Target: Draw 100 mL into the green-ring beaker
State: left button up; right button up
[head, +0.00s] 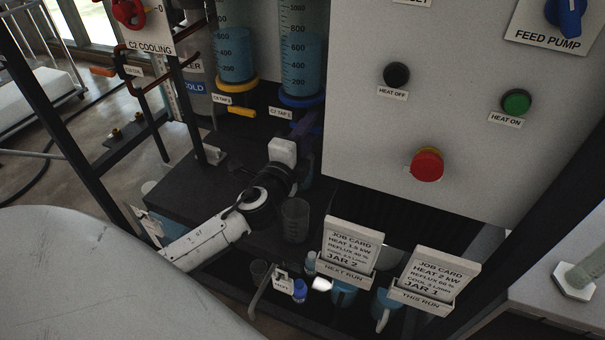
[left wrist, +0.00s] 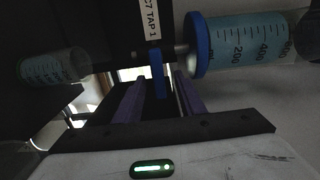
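My left gripper (head: 304,128) is at the blue tap under the right-hand measuring column (head: 301,60), labelled C7 TAP 1. In the left wrist view its two purple fingers (left wrist: 160,92) stand apart, with the blue tap lever (left wrist: 157,75) between them and gaps visible beside it. The column (left wrist: 245,48) holds blue liquid. A graduated clear vessel (left wrist: 52,70) with a bluish look shows on the tap's outlet side. A clear beaker (head: 295,220) stands on the dark bench beside my forearm. My right gripper is out of view.
A second column (head: 234,55) with a yellow tap (head: 241,111) stands to the left. The grey control panel (head: 460,110) with its red button (head: 427,165) closes the right side. Job cards (head: 350,250) and small bottles (head: 300,290) crowd the front.

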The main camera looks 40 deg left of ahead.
pick_arm(q)
jog(key=shift+d, duration=0.1)
jog(key=v, duration=0.7)
dwell(0.5)
jog(key=b+v, duration=0.2)
jog(key=v, duration=0.8)
jog(key=shift+s+b, duration=0.2)
jog(key=shift+b, duration=0.15)
